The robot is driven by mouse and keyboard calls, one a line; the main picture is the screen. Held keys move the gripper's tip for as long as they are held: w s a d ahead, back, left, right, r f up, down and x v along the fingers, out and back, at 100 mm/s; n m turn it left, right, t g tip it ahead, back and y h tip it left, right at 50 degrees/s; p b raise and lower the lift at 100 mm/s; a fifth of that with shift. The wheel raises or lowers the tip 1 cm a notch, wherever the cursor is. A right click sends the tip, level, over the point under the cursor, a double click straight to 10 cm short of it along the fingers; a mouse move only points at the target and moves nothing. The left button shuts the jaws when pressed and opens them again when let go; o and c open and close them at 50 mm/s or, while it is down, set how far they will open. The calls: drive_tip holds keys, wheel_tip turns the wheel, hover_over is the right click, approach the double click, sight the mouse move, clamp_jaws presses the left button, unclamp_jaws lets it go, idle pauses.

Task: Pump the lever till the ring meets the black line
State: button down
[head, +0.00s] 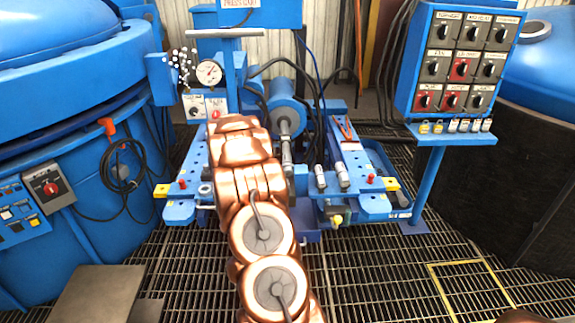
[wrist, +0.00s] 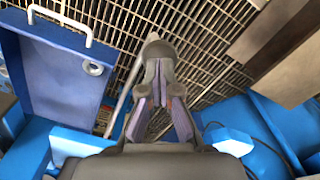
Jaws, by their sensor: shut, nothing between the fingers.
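My gripper (wrist: 158,65) is in the middle of the wrist view, its fingers converging to a shut tip with nothing visible between them. A thin grey rod (wrist: 122,108), which may be the lever, runs slanting just left of the fingers. It passes behind the gripper tip, and I cannot tell whether they touch. In the head view my copper-coloured arm reaches to the blue press and hides the gripper. A silver ram rod (head: 287,155) comes out of a blue cylinder (head: 288,115) on the press. I cannot make out the ring or the black line.
A pressure gauge (head: 209,73) stands on the press's left. A blue switch panel (head: 465,60) stands at the right, and a large blue furnace (head: 70,160) at the left. Grating (head: 360,270) is open on the right front. The wrist view shows a blue tray (wrist: 65,85) at left.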

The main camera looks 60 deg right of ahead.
wheel_tip(320, 180, up, 11)
drive_tip(key=w+d+p, duration=0.1)
drive_tip(key=d, duration=0.1)
drive_tip(key=shift+w+f+p, duration=0.2)
drive_tip(key=shift+p, duration=0.1)
drive_tip(key=shift+f, duration=0.1)
drive_tip(key=f+b, duration=0.1)
drive_tip(key=f, duration=0.2)
drive_tip(key=s+a+f+b, duration=0.1)
drive_tip(key=f, duration=0.3)
drive_tip(key=a+f, duration=0.1)
drive_tip(key=f, duration=0.2)
drive_tip(key=shift+s+f+b, duration=0.25)
drive_tip(key=shift+f+b, duration=0.15)
drive_tip(key=shift+r, duration=0.15)
wheel_tip(320, 180, up, 11)
drive_tip(key=w+d+p, duration=0.1)
drive_tip(key=d+p, duration=0.1)
drive_tip(key=shift+w+f, duration=0.2)
drive_tip(key=shift+w, duration=0.05)
